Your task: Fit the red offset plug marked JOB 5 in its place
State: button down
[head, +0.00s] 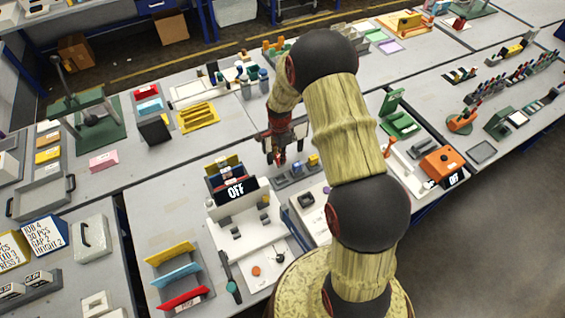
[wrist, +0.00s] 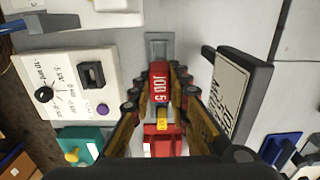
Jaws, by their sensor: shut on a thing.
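The red plug marked JOB 5 (wrist: 160,82) is between the fingers of my gripper (wrist: 160,90) in the wrist view. My gripper is shut on it, with a finger on each side. The white lettering faces the camera. A grey fixture (wrist: 159,44) shows just beyond the plug's far end; I cannot tell whether the plug touches it. In the head view my gripper (head: 276,152) hangs over the middle table, behind the white machine with the OFF display (head: 236,189). The plug's lower end is hard to make out there.
In the wrist view a white panel with a black knob and purple button (wrist: 72,86) stands left. A dark-framed sign (wrist: 236,95) stands close on the right. A teal block (wrist: 80,145) is lower left. In the head view, grey holders with small parts (head: 297,172) sit near my gripper.

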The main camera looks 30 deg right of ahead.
jog(key=shift+f+b, duration=1.65)
jog(key=shift+f, duration=1.5)
jog(key=shift+f+b, duration=0.7)
jog(key=shift+f, duration=0.4)
jog(key=shift+f+b, duration=1.15)
jog(key=shift+f, duration=0.35)
